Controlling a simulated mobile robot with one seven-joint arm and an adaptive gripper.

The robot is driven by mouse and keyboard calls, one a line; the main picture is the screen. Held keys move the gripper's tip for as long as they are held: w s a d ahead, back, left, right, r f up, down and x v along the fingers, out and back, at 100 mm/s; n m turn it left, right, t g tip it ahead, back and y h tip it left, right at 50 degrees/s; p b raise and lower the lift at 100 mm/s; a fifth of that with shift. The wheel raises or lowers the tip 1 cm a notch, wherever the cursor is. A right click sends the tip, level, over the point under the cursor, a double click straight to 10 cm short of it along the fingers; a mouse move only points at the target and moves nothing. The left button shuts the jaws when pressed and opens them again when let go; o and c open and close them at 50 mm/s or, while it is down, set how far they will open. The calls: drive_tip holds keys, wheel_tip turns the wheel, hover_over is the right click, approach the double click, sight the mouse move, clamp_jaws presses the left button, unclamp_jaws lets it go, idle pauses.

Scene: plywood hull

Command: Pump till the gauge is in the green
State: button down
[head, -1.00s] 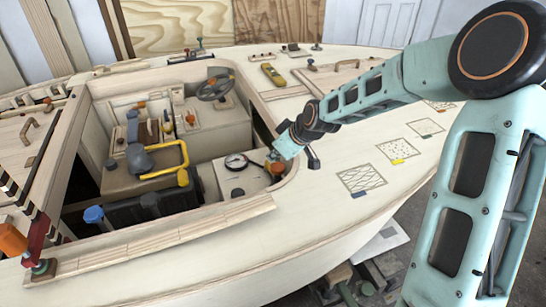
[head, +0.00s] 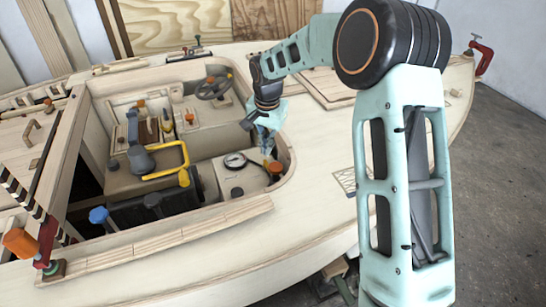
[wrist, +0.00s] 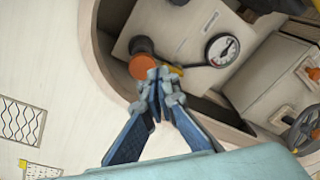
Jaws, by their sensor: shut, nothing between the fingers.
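The round white gauge (head: 235,160) sits on a pale box in the cockpit. It also shows in the wrist view (wrist: 222,50), where a red mark is visible, but I cannot read the needle clearly. An orange knob (head: 275,167) stands on the same box, right of the gauge in the head view; it shows in the wrist view (wrist: 142,67) as an orange round top. My gripper (head: 268,150) points down into the cockpit at this knob. In the wrist view its fingertips (wrist: 158,76) are closed together, overlapping the knob's edge; I cannot tell whether they touch it.
A black knob (head: 237,192) stands on the box near the gauge. The curved cockpit rim (head: 291,165) passes close to my gripper. A yellow handle (head: 170,160), blue knob (head: 98,215) and steering wheel (head: 213,88) are left of my arm. The near deck is mostly clear.

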wheel_tip(320, 180, up, 8)
drive_tip(key=m+h+p, duration=0.2)
drive_tip(key=m+h, duration=0.1)
drive_tip(key=m, duration=0.6)
drive_tip(key=shift+s+a+f+m+g+h, duration=0.15)
drive_tip(key=shift+s+a+m+g+h, duration=0.05)
drive_tip(key=shift+a+m+g+h, duration=0.1)
drive_tip(key=shift+f, duration=0.1)
approach(276, 167)
drive_tip(key=x, duration=0.5)
drive_tip(key=shift+w+d+f, duration=0.1)
drive_tip(key=shift+w+d, duration=0.05)
drive_tip(key=shift+d, duration=0.05)
drive_tip(key=shift+f, duration=0.6)
drive_tip(key=shift+f, duration=0.1)
